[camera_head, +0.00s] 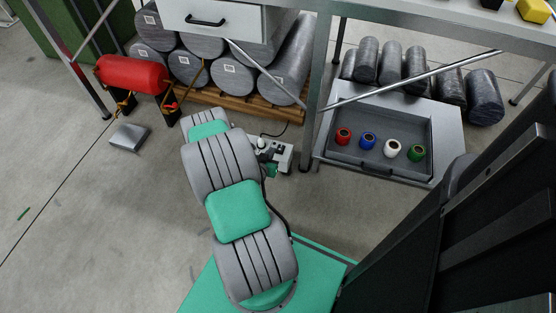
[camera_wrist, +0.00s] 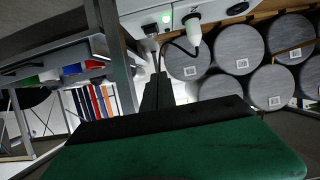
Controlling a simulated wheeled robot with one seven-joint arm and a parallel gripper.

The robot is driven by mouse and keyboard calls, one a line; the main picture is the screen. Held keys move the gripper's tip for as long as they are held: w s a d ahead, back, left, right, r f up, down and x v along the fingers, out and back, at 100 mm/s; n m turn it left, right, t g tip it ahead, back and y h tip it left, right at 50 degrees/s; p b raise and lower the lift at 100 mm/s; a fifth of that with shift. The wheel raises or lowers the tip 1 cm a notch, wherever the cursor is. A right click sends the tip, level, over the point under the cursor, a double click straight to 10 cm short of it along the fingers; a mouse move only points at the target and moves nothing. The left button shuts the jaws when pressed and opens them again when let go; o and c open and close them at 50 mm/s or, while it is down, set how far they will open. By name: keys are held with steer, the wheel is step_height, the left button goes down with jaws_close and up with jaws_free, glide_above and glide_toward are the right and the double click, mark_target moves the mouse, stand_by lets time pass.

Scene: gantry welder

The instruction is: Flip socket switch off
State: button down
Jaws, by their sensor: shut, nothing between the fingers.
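The socket box (camera_head: 281,155) is a pale grey block on the floor beside my arm in the head view. My gripper (camera_wrist: 152,50) shows as dark fingers pressed together and empty, pointing at the box. The tips are close to the box's lower edge in the picture; I cannot tell whether they touch. The switch's position is not clear.
Grey rolls (camera_head: 197,68) lie stacked on a wooden pallet (camera_head: 240,97) behind the box. A table leg (camera_head: 318,75) stands close to its right. A grey drawer (camera_head: 430,140) holds several coloured spools. A red tank (camera_head: 132,75) stands left.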

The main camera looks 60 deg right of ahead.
steer(key=f, duration=0.1)
steer(key=b, duration=0.3)
glide_above(281, 148)
steer(key=a, duration=0.2)
step_height(281, 148, down, 4)
steer(key=shift+a+r, duration=0.1)
steer(key=shift+a, duration=0.05)
steer(key=f, duration=0.1)
steer(key=f+b, duration=0.1)
steer(key=f, duration=0.1)
steer(key=shift+a, duration=0.25)
steer(key=shift+a+f, duration=0.1)
steer(key=shift+f, duration=0.25)
